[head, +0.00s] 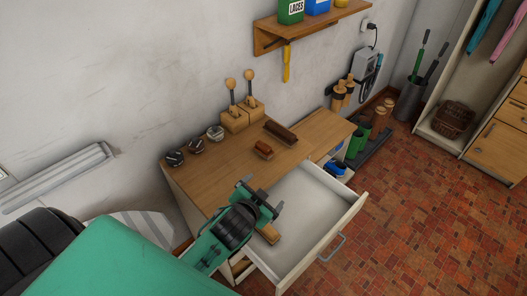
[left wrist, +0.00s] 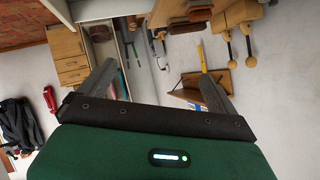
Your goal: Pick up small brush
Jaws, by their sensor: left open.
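My right gripper is not in view.
An open white drawer (head: 307,207) juts out from the desk. Round tins (head: 196,146) and a wooden block with two knobbed rods (head: 236,121) stand along the wall side. A shelf (head: 315,25) hangs above. The tiled floor (head: 420,215) to the right is mostly clear.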

